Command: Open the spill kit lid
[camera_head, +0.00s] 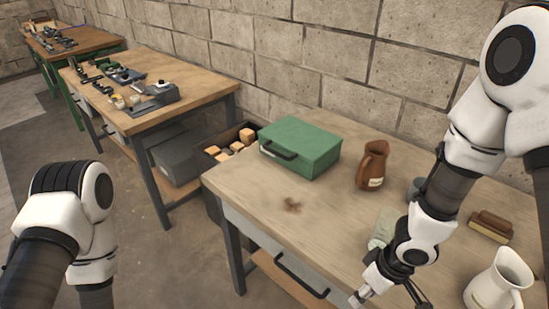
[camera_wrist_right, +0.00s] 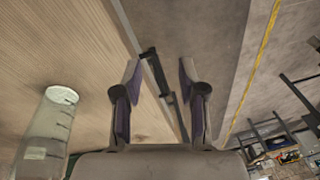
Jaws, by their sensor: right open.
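The spill kit appears to be the green box (camera_head: 300,147) with a dark handle on its front. It stands at the back left of the wooden workbench (camera_head: 250,192), and its lid looks shut. My right gripper (camera_head: 362,297) is in front of the bench's front edge, well to the right of and nearer than the box. In the right wrist view my right gripper (camera_wrist_right: 158,80) is open and nothing is between its fingers. My left arm is low at the left of the head view, and its gripper is not visible.
A drawer handle (camera_head: 301,275) juts from the bench front. A bin of blocks (camera_head: 232,143) is behind left.

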